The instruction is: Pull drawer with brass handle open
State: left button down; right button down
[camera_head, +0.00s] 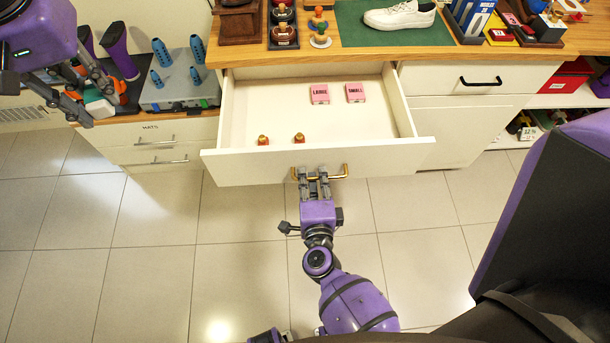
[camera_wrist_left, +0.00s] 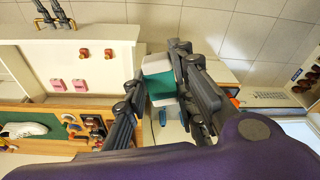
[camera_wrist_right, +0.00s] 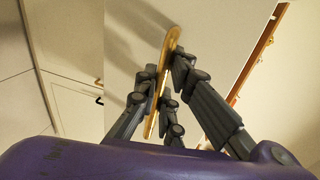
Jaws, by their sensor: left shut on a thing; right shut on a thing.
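The white drawer (camera_head: 310,160) with the brass handle (camera_head: 341,172) is pulled out from under the wooden counter, and its inside shows. My right gripper (camera_head: 313,182) is shut on the handle at the drawer front. In the right wrist view the brass handle (camera_wrist_right: 164,75) runs between the dark fingers. My left gripper (camera_head: 88,98) is off to the left, near the lower side cabinet. It is shut on a teal and white block (camera_wrist_left: 160,85), which shows between its fingers in the left wrist view.
Two pink boxes (camera_head: 320,94) and two small orange-brown bottles (camera_head: 263,141) are in the drawer. A white shoe (camera_head: 399,15) lies on a green mat (camera_head: 365,34) on the counter. A closed drawer with a black handle (camera_head: 481,82) is to the right. Tiled floor (camera_head: 240,260) in front is clear.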

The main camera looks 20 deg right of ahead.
jog(key=c, duration=2.1)
grip_release()
